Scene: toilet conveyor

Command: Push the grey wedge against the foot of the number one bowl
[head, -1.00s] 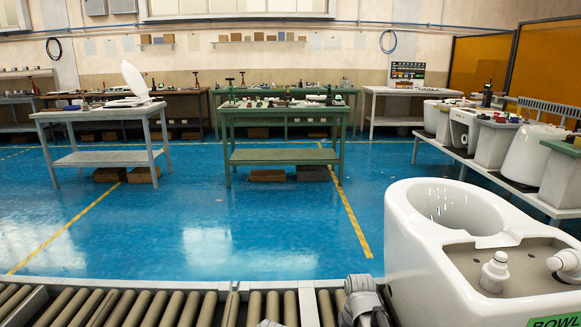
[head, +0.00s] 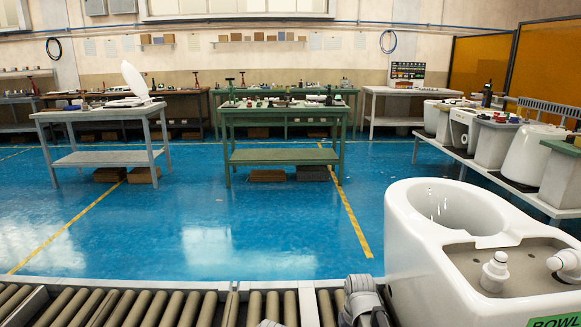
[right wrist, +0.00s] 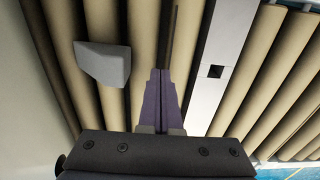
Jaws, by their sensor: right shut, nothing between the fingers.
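The white bowl (head: 408,262) stands at the right of the head view, with a green label reading "BOWL" partly cut off by the frame edge, so its number does not show. The grey wedge (right wrist: 103,64) lies on the conveyor rollers in the right wrist view, left of my right gripper (right wrist: 160,74). The right gripper is shut and empty, its fingers apart from the wedge. A smooth pale surface at the left edge of that view may be the bowl's side; I cannot tell. The wedge does not show in the head view. My left gripper is not in view.
The roller conveyor (head: 150,308) runs along the bottom of the head view. A pale metal rail (right wrist: 218,70) with a square hole divides the rollers in the wrist view. Beyond is open blue floor, with a green workbench (head: 282,157) and a white workbench (head: 98,160).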

